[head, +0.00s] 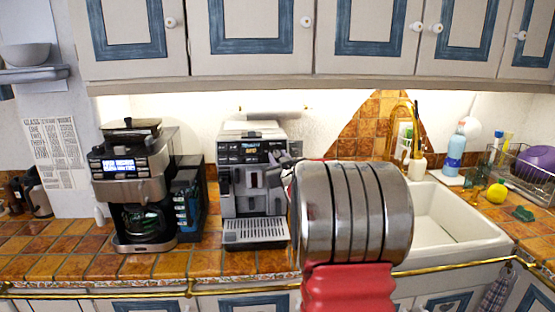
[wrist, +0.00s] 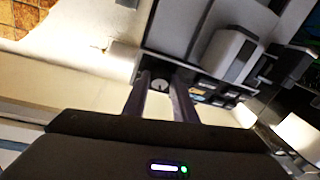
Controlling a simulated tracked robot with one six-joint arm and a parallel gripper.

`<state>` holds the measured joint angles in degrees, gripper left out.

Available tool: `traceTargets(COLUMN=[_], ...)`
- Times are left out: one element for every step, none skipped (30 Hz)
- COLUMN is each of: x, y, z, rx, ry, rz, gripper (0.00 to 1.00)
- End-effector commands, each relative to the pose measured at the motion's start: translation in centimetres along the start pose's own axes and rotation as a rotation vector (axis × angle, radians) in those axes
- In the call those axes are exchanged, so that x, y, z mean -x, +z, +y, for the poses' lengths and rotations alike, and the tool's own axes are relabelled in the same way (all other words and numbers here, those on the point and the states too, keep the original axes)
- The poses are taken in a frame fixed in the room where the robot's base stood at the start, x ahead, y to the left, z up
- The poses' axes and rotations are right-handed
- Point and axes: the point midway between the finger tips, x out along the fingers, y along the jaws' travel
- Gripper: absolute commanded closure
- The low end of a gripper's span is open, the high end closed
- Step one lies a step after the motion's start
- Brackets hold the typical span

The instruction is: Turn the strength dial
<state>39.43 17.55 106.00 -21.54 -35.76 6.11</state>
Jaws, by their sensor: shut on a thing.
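The silver and black coffee machine (head: 246,205) stands on the counter, left of my arm in the head view. Its front panel (head: 243,152) carries buttons and a small display. In the wrist view the panel (wrist: 217,98) appears tilted, with a small round dial (wrist: 160,86) at its near end. My gripper (wrist: 161,78) has one finger on each side of the dial and is shut on it. The dial's marking is too small to read.
A second coffee maker with a glass jug (head: 135,190) stands to the left. A white sink (head: 450,220) lies right, with a blue bottle (head: 456,147) and dish rack (head: 525,170) beyond. Cabinets (head: 255,40) hang above. Tiled counter (head: 40,250) is clear at front left.

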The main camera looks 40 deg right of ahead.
Motion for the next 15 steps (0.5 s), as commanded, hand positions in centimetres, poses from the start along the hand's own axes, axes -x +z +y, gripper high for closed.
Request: traceTargets(x=[-0.06,-0.06,-0.07,-0.07,-0.07,-0.08,-0.07,-0.08,-0.08,-0.09,-0.09,-0.09,-0.09,-0.10,-0.11], y=[-0.08,-0.08,-0.09,-0.10,-0.11,-0.11,-0.12,-0.12,-0.13,-0.14,-0.14,-0.15,-0.15,-0.16,-0.18], z=[-0.44,-0.47,-0.51,-0.54,-0.55,-0.58,-0.59,-0.62,-0.69,-0.75,-0.78,-0.80,-0.81,-0.85,-0.93], rx=[-0.012,-0.021,-0.036,-0.048,-0.061,-0.079,-0.095,-0.111,-0.133,-0.151,-0.170,-0.195,-0.215,-0.236,-0.263], ry=[0.000,0.004,0.011,0.017,0.023,0.032,0.040,0.048,0.058,0.067,0.076,0.089,0.099,0.109,0.122], rz=[0.002,0.003,0.003,0.004,0.004,0.005,0.005,0.006,0.007,0.007,0.008,0.008,0.009,0.009,0.010], gripper=[0.97,0.97,0.97,0.97,0.97,0.97,0.97,0.97,0.97,0.97,0.97,0.97,0.97,0.97,0.97])
